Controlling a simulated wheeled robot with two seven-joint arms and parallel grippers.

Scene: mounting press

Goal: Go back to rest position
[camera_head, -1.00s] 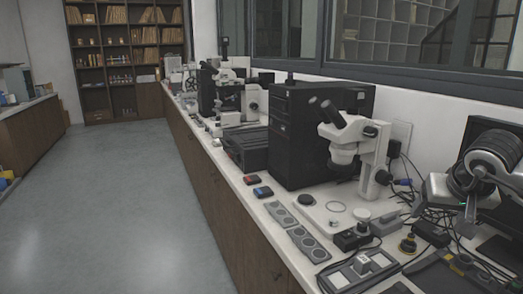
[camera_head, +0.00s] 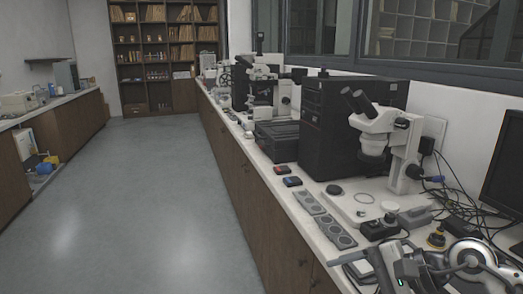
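My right arm reaches in at the lower right corner, over the front part of the bench (camera_head: 330,262). Its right gripper (camera_head: 385,266) shows as dark grey parts near the bottom edge, partly cut off by the frame. I cannot tell whether its fingers are open or shut, and I see nothing clearly held in it. My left gripper is out of view.
A white stereo microscope (camera_head: 378,135) stands on the bench beside a black cabinet (camera_head: 345,105). Cables and a monitor (camera_head: 505,165) are at the right. The floor (camera_head: 160,200) to the left is clear. Shelves (camera_head: 165,50) stand at the back.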

